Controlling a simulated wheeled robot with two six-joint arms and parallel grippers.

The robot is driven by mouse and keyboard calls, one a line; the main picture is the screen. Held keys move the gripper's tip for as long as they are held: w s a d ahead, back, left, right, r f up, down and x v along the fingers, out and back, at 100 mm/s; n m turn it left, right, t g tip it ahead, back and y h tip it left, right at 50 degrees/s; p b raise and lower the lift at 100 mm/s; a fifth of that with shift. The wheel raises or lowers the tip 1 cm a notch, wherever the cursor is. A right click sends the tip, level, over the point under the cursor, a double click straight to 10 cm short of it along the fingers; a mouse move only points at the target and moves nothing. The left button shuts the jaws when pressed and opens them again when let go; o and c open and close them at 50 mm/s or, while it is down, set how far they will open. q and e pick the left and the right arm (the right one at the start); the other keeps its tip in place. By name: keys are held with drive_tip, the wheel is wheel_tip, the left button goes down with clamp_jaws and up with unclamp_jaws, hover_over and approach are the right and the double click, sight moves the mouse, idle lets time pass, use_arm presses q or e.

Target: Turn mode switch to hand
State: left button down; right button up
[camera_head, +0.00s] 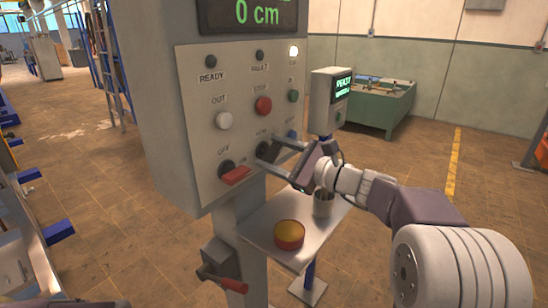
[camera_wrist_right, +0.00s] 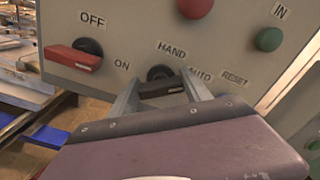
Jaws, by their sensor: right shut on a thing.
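The mode switch is a black rotary knob with a bar handle, seen in the right wrist view (camera_wrist_right: 162,88) and on the panel in the head view (camera_head: 264,149). Its HAND label is above it and its AUTO label to its right. The handle lies roughly level, one end toward the AUTO side. My right gripper (camera_head: 267,154) reaches the panel from the right. Its two fingers, also in the wrist view (camera_wrist_right: 161,94), are shut on the handle from both sides. The fingers partly hide the knob in the head view. My left gripper is not in view.
A red-handled OFF/ON switch (camera_wrist_right: 74,57) sits just left of the mode switch. A red button (camera_head: 263,105), a white button (camera_head: 224,120) and a green button (camera_head: 293,96) are above.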

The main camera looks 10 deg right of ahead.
drive_tip(key=n+b, duration=0.2)
drive_tip(key=b, duration=0.1)
drive_tip(key=n+b, duration=0.3)
drive_tip(key=b, duration=0.1)
drive_tip(key=f+n+b, duration=0.1)
drive_tip(key=n+b, duration=0.1)
drive_tip(key=b, duration=0.1)
drive_tip(key=shift+a+n, duration=0.1)
drive_tip(key=shift+n, duration=0.2)
drive_tip(key=shift+r+n+b, duration=0.15)
drive_tip(key=shift+n+b, duration=1.65)
drive_tip(key=shift+b, duration=0.05)
drive_tip(key=shift+s, duration=0.1)
drive_tip(key=o, duration=1.4)
drive_tip(key=shift+c, duration=0.2)
drive_tip(key=v, duration=0.9)
drive_tip(key=shift+p, duration=0.3)
